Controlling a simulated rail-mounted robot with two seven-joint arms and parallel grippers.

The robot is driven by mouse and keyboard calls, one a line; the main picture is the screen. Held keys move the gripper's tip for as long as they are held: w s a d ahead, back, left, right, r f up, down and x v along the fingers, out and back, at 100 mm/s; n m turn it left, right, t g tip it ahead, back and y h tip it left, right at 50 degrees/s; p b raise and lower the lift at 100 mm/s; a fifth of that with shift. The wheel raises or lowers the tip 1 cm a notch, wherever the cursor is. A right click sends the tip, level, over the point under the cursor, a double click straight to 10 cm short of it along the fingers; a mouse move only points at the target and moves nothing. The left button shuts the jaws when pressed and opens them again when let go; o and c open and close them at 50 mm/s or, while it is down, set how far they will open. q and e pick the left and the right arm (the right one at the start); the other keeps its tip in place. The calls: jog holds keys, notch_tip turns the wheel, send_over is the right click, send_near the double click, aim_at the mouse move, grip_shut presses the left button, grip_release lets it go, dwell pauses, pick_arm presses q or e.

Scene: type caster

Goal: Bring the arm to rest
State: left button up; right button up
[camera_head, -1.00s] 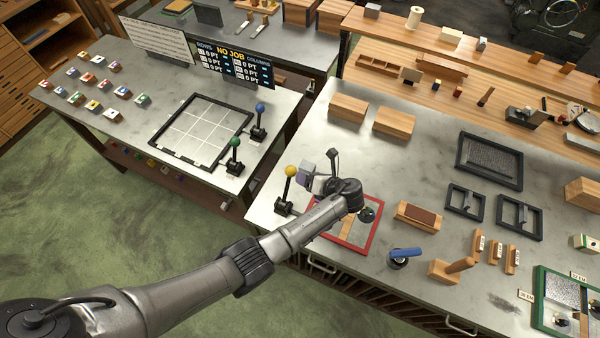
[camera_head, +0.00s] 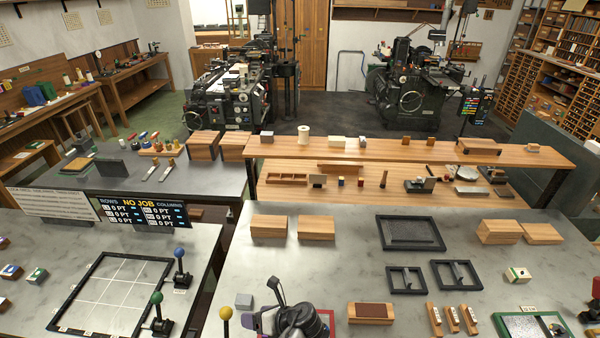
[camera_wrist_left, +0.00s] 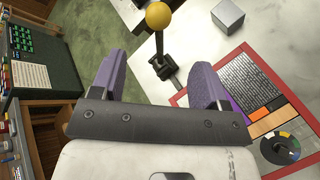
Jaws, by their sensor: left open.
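My left gripper (camera_head: 262,320) is low in the head view, over the near part of the metal bench (camera_head: 345,262), with my dark wrist partly covering it. In the left wrist view its two purple fingers (camera_wrist_left: 157,82) are spread apart with nothing between them. A lever with a yellow knob (camera_head: 226,314) stands to its left and shows beyond the fingers in the wrist view (camera_wrist_left: 158,16). A grey cube (camera_head: 243,301) rests on the bench close by. A red-framed panel (camera_wrist_left: 238,75) lies beside the right finger in the wrist view. My right gripper is not in view.
Green-knob (camera_head: 157,298) and blue-knob (camera_head: 179,253) levers stand on the left table by a black grid frame (camera_head: 75,300). Wooden blocks (camera_head: 316,227), dark frames (camera_head: 410,233) and a brown-topped block (camera_head: 371,312) sit on the bench. Behind it is a wooden shelf (camera_head: 350,152).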

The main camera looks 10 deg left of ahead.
pick_arm(q)
jog(key=w+d+r+n+t+h, duration=0.25)
jog(key=r+n+h, duration=0.2)
jog(key=n, duration=0.65)
jog(key=w+d+r+n+t+h, duration=0.1)
jog(key=d+r+n+h, duration=0.25)
jog(key=r+n, duration=0.45)
jog(key=s+r+n+t+h, duration=0.3)
jog(key=s+r+n, duration=0.2)
jog(key=s+n, duration=0.15)
jog(key=s+a+f+n+h+p, duration=0.1)
jog(key=s+a, duration=0.2)
jog(key=s, duration=0.5)
jog(key=s+a+f+n+h+p, duration=0.1)
jog(key=s+a, duration=0.3)
jog(key=s, duration=0.3)
jog(key=s+a+f+g+p, duration=0.1)
jog(key=s+f+g, duration=0.1)
jog(key=s+f, duration=0.3)
jog(key=s+a+f+g+y, duration=0.1)
jog(key=s+f+g, duration=0.2)
jog(key=s, duration=0.9)
jog(key=shift+a+f+p, duration=0.25)
jog(key=shift+f+p, duration=0.15)
jog(key=shift+f, duration=0.45)
